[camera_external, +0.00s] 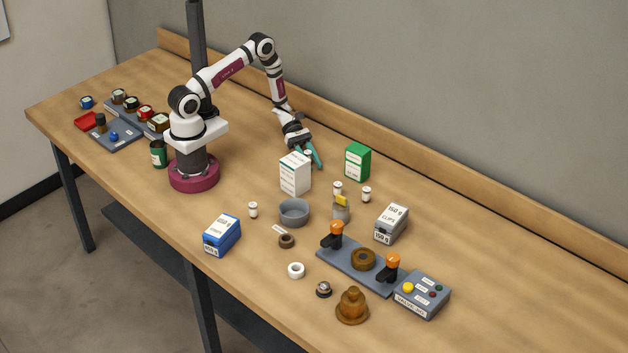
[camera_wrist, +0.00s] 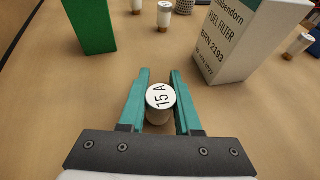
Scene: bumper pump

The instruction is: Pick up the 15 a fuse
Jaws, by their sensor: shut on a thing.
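The 15 A fuse (camera_wrist: 160,98) is a small cylinder with a white top reading "15 A". In the wrist view it stands upright between the two teal fingers of my gripper (camera_wrist: 160,92), which are shut on it. In the external view my gripper (camera_external: 315,158) is low over the table behind the white fuel filter box, and the fuse (camera_external: 308,153) shows only as a small pale spot between the fingers. Whether the fuse's foot touches the table cannot be told.
The white fuel filter box (camera_external: 295,173) stands close on one side of my gripper, the green box (camera_external: 357,161) on the other. Other small white-topped cylinders (camera_external: 366,194) stand nearby. A grey bowl (camera_external: 294,212) is in front of the filter box. The table behind the gripper is clear.

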